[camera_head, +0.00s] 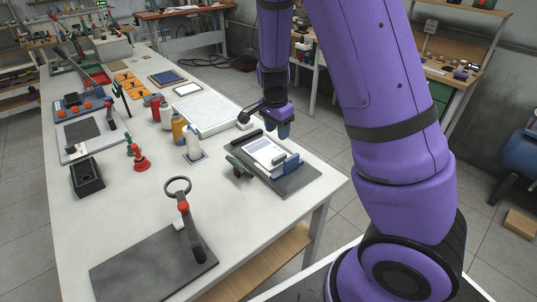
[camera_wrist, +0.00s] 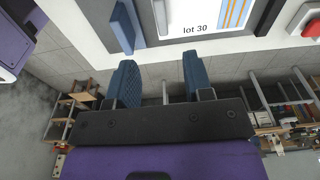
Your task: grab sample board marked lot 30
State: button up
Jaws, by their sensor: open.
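The sample board (camera_head: 263,153) is a white plate with a printed face, lying on a dark grey base (camera_head: 300,183) at the right edge of the long table. In the wrist view the board (camera_wrist: 170,38) shows its "lot 30" label upright and readable, with blue and orange stripes above it. A blue block (camera_head: 288,163) stands at the board's near right side. My gripper (camera_head: 284,131) is above and beyond the board, apart from it. In the wrist view my gripper (camera_wrist: 158,60) has its two blue fingers spread with nothing between them.
A dark bar (camera_head: 246,137) lies at the base's far left edge and a green part (camera_head: 239,167) beside it.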

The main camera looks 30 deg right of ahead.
send_over(279, 156)
jog(key=f, duration=0.5)
jog(key=shift+s+a+f, duration=0.1)
jog(key=shift+s+a, duration=0.1)
jog(key=shift+a, duration=0.1)
jog(key=shift+w+d+f, duration=0.1)
jog(key=shift+d+f, duration=0.05)
jog(key=shift+f, duration=1.4)
jog(key=shift+d+f, duration=0.1)
jog(key=shift+f, duration=1.4)
grip_shut()
